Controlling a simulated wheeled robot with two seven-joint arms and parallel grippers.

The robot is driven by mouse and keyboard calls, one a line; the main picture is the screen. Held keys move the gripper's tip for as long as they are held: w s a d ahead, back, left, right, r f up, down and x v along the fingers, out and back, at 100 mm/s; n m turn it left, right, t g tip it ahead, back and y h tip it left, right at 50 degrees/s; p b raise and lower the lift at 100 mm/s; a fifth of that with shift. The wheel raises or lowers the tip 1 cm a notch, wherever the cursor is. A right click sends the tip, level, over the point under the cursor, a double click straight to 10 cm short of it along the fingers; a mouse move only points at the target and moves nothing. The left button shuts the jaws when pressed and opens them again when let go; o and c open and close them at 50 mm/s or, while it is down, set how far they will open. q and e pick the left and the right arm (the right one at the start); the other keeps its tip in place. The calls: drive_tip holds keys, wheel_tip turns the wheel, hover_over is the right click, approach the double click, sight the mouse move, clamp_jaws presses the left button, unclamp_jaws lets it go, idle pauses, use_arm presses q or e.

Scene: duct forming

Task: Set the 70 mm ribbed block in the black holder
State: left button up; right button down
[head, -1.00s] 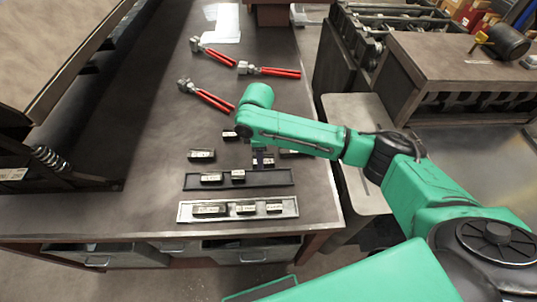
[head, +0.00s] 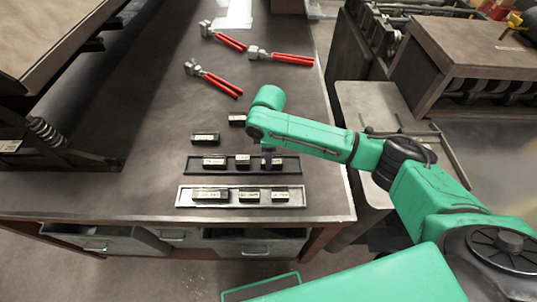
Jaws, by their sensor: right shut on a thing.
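The black holder (head: 291,165) is a long dark tray lying across the table. Two labelled dark blocks stand in its left and middle parts, one at the left (head: 213,161) and one at the middle (head: 242,160). My right gripper (head: 268,156) points down at the holder's right part and is shut on a dark block (head: 272,163). This block is in line with the other two; I cannot tell whether it rests in the holder or hangs just above. Its label and ribs are too small to read. My left gripper is not in view.
A pale grey holder (head: 306,196) with three blocks lies in front, near the table edge. Loose blocks lie behind, one at the left (head: 205,138) and one farther back (head: 237,119). Several red-handled pliers (head: 290,57) lie at the back. The table's left middle is clear.

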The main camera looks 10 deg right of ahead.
drive_tip(key=shift+c, duration=1.7)
unclamp_jaws()
drive_tip(key=shift+a, duration=0.1)
drive_tip(key=shift+r, duration=0.1)
wheel_tip(320, 180, up, 14)
drive_tip(key=b, duration=0.2)
drive_tip(key=shift+r, duration=0.2)
